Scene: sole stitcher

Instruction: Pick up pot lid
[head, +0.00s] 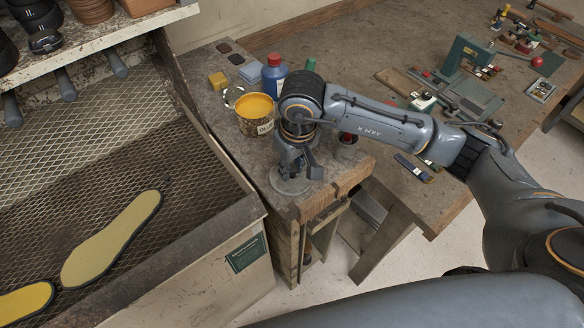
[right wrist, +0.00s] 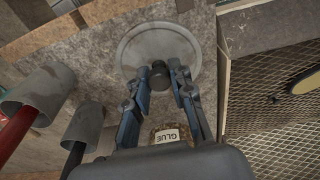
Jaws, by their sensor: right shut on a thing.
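The pot lid (head: 288,183) is a grey round disc with a dark knob, near the bench's front left corner. In the right wrist view the lid (right wrist: 137,52) shows from above, with its knob between my fingers. My right gripper (right wrist: 159,74) is shut on the lid by this knob; in the head view the gripper (head: 299,165) points down over it. I cannot tell whether the lid touches the bench. The glue pot (head: 252,123) stands open behind it with yellow glue inside; it also shows partly in the right wrist view (right wrist: 167,134). My left gripper is out of view.
A blue bottle (head: 273,78), a yellow block (head: 217,81) and a grey-blue block (head: 251,73) stand behind the pot. A mesh-bottomed bin (head: 140,135) with insoles (head: 110,240) lies left. Grey cylindrical objects (right wrist: 40,88) stand beside the lid. A green tool (head: 465,60) sits farther right.

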